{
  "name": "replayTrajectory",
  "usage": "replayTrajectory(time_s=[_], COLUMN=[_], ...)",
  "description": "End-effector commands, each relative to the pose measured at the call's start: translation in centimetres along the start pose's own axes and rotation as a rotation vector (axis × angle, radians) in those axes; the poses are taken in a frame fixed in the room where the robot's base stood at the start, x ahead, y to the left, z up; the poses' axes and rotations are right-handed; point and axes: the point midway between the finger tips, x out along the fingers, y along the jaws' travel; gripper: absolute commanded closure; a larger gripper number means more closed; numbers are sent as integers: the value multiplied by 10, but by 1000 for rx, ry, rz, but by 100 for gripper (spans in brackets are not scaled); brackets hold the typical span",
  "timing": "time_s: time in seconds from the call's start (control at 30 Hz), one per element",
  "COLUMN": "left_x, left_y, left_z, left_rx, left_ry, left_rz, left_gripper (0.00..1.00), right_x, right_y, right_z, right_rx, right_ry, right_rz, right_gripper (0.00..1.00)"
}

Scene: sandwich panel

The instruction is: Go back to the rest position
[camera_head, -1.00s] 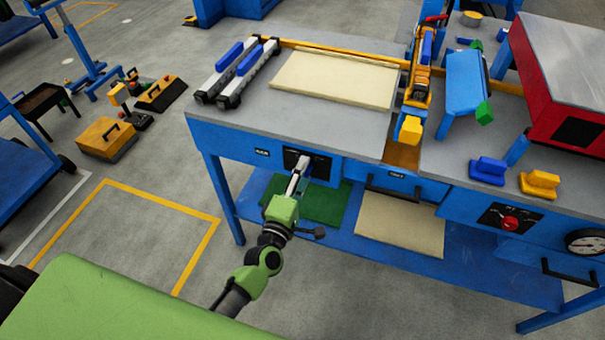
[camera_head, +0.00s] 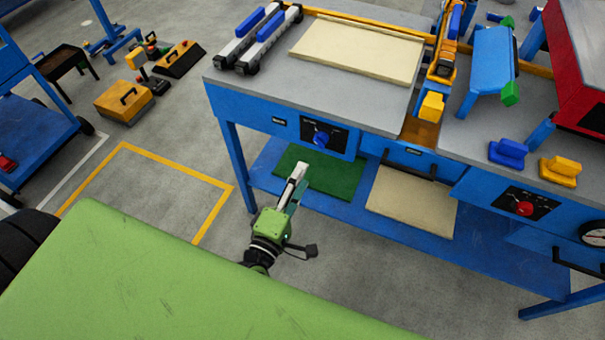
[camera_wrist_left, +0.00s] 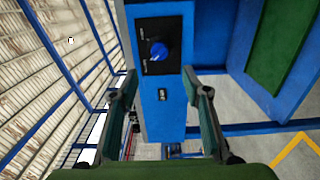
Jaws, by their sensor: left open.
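My left gripper (camera_head: 296,184) is open and empty in the head view, in front of the workbench (camera_head: 300,100) and below its top. A blue knob (camera_head: 321,138) on a black panel shows on the bench front, above and a little right of the gripper, apart from it. In the left wrist view the two fingers of the gripper (camera_wrist_left: 160,88) stand wide apart, and the same knob (camera_wrist_left: 158,51) shows beyond them. My right gripper is not in view.
A cream panel (camera_head: 355,48) lies on the bench top. A lower shelf (camera_head: 270,178) holds a green mat (camera_head: 335,180) and a beige sheet (camera_head: 410,205). A yellow case (camera_head: 124,101) stands on the floor at left. The yellow-outlined floor (camera_head: 150,190) is clear.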

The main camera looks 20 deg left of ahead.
Motion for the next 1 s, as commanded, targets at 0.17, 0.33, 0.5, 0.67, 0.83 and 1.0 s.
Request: replayTrajectory(time_s=[0.17,0.33,0.5,0.67,0.83,1.0], left_x=[0,0,0,-12,-54,-127], left_y=[0,0,-12,-87,-209,-317], left_z=[0,0,1,8,10,0], left_rx=[0,1,35,245,587,891], left_ry=[0,0,-10,-80,-247,-474], left_rz=[0,0,-23,-167,-407,-637], left_gripper=[57,57,57,57,57,57], right_x=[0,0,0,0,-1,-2], right_y=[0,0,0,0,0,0], right_z=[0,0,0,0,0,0], right_rx=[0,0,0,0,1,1], right_ry=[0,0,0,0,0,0], right_rz=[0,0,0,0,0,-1], right_gripper=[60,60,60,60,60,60])
